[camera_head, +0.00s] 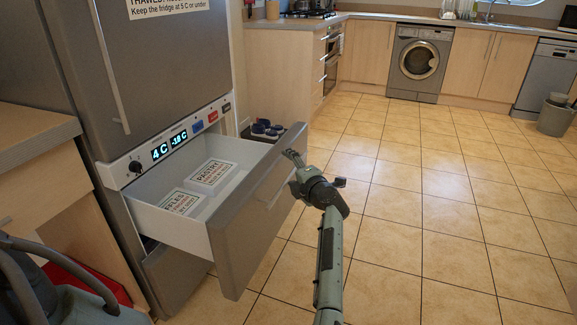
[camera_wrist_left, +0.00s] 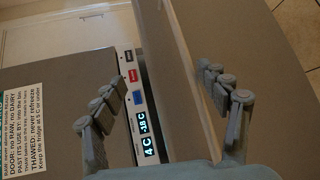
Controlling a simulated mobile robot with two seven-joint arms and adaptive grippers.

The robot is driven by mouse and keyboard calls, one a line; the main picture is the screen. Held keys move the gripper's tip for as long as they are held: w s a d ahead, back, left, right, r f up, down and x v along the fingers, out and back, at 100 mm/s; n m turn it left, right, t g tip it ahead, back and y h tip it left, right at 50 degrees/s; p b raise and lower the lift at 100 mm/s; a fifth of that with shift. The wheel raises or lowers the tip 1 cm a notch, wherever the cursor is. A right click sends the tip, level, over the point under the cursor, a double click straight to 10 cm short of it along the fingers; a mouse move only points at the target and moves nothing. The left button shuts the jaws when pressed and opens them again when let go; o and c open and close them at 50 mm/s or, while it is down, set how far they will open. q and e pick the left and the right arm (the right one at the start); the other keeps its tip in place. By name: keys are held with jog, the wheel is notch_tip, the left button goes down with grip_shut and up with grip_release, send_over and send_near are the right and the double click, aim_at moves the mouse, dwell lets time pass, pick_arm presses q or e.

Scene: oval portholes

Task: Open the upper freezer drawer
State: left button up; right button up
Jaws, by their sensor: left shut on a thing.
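The upper freezer drawer (camera_head: 232,243) is pulled well out of the fridge-freezer and its white inside shows. Two white labelled packs lie in it, one reading PASTRY (camera_head: 212,172) and one partly hidden waffles pack (camera_head: 180,201). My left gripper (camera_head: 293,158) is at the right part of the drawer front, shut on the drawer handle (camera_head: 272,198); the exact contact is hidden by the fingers. In the left wrist view my left gripper (camera_wrist_left: 162,100) has its fingers on either side of a long pale edge at the drawer. My right gripper is not in view.
A display (camera_head: 168,146) reading 4 C and -18 C sits above the drawer. Shoes (camera_head: 264,130) stand beyond the drawer. The tiled floor (camera_head: 430,230) to the right is clear. A grey bin (camera_head: 555,115) stands far right.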

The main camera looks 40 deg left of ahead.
pick_arm(q)
jog(key=r, duration=0.3)
jog(key=s+d+r, duration=0.1)
jog(key=shift+r, duration=0.25)
jog(key=c, duration=0.5)
jog(key=shift+s+d+f+p, duration=0.3)
jog(key=shift+s+d+p, duration=0.1)
jog(key=shift+d+p, duration=0.25)
jog(key=shift+s+d+f+p, duration=0.25)
jog(key=shift+s+d+p, duration=0.15)
jog(key=shift+d+p, duration=0.2)
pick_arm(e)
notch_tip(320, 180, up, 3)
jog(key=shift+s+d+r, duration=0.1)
pick_arm(q)
jog(key=shift+a, duration=0.1)
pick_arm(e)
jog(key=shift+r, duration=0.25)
